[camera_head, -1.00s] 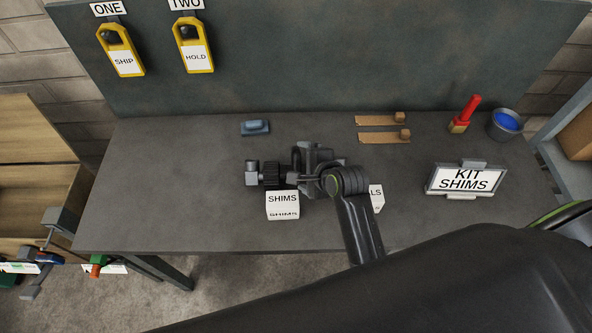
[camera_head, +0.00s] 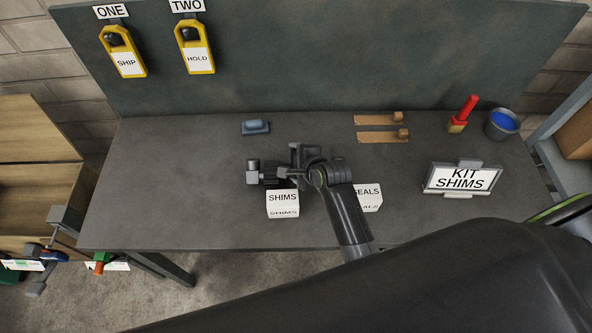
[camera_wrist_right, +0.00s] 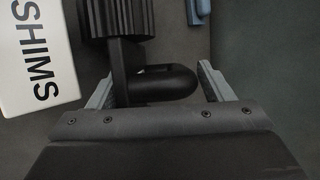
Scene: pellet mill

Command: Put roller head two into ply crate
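A dark ribbed roller head (camera_head: 268,173) with a grey end block lies on the workbench behind the SHIMS box. I cannot read a number on it. In the right wrist view its ribbed roller (camera_wrist_right: 117,17) and black loop (camera_wrist_right: 160,86) show. My right gripper (camera_head: 297,174) is at the right end of the roller head. In the wrist view its fingers (camera_wrist_right: 158,88) stand apart on either side of the loop, with a small gap at the right finger. The open wooden crate (camera_head: 32,128) stands left of the bench. My left gripper is not in view.
The white SHIMS box (camera_head: 283,204) and SEALS box (camera_head: 368,198) stand close to my right gripper. A KIT SHIMS sign (camera_head: 462,179), brush (camera_head: 463,114) and bucket (camera_head: 503,124) are at right. Yellow tags ONE SHIP (camera_head: 124,52) and TWO HOLD (camera_head: 195,48) hang behind. The bench's left part is clear.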

